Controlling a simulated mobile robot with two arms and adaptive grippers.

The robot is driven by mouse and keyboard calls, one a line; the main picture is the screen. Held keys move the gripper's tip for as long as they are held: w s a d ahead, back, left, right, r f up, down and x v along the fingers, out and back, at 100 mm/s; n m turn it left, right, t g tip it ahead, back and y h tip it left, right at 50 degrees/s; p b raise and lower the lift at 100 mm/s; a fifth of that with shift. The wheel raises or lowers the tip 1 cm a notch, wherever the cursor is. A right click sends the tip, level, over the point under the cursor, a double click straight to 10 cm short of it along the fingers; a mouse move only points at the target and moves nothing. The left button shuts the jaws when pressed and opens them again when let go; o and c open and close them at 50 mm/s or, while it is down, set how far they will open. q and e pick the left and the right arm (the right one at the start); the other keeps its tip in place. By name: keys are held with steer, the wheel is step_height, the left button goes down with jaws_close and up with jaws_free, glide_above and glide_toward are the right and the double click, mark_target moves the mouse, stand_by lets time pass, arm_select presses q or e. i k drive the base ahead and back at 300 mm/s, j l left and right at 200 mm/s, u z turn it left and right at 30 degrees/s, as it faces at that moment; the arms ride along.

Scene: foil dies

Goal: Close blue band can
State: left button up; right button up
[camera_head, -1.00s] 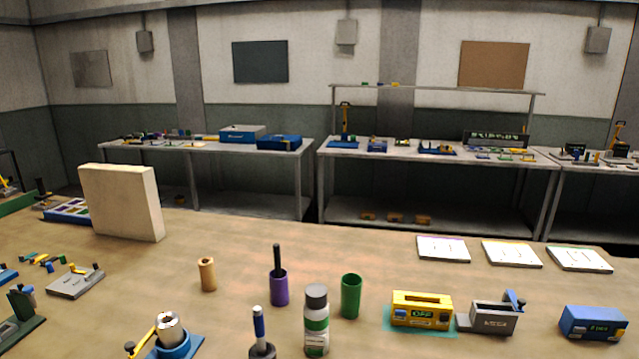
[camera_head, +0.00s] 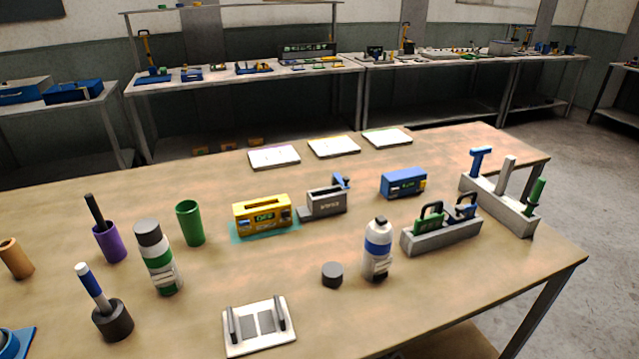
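The blue band can (camera_head: 377,252) is a white bottle with a blue band, standing upright on the workbench at right of centre. Its top shows a narrow dark neck. A loose dark grey round cap (camera_head: 332,274) lies on the bench just left of it, apart from the can. A similar white can with a green band (camera_head: 158,258) stands further left with a dark cap on. Neither of my grippers shows in the head view.
Close to the blue band can are a grey rack with padlock-like pieces (camera_head: 442,236) on the right and a white plate with two dark bars (camera_head: 259,326) in front left. A yellow device (camera_head: 262,215), a grey box (camera_head: 326,202) and a blue device (camera_head: 403,183) stand behind.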

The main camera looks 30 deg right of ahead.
mark_target(377, 258)
steer(key=z, duration=1.3)
